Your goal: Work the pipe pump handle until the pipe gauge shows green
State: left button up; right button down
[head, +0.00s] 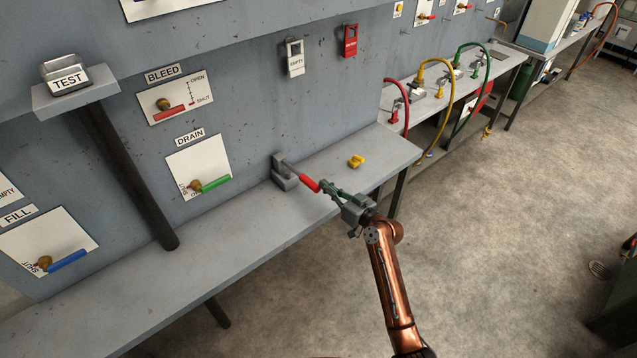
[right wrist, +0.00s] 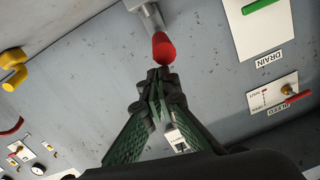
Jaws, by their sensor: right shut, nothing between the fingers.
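The pump handle has a red grip (head: 309,183) on a grey lever rising from a grey pump base (head: 286,178) on the bench against the wall. In the right wrist view the red grip (right wrist: 163,48) is just beyond my fingertips. My right gripper (head: 325,187) is shut and empty, its tips at the free end of the grip; I cannot tell whether they touch it. It also shows in the right wrist view (right wrist: 160,75). A dark pipe (head: 127,178) slants down under a shelf bearing a TEST block (head: 64,76). No gauge face is readable in the head view. My left gripper is out of view.
The wall panels hold a red BLEED lever (head: 171,114), a green DRAIN lever (head: 212,184) and a blue FILL lever (head: 66,261). A yellow fitting (head: 356,161) lies on the grey bench (head: 225,245), right of the pump. Open floor lies in front.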

jog(key=v, duration=0.6)
jog(key=shift+s+d+r, duration=0.15)
jog(key=shift+s+d, duration=0.05)
jog(key=shift+s, duration=0.1)
jog(key=shift+r, duration=0.1)
dwell(1.3)
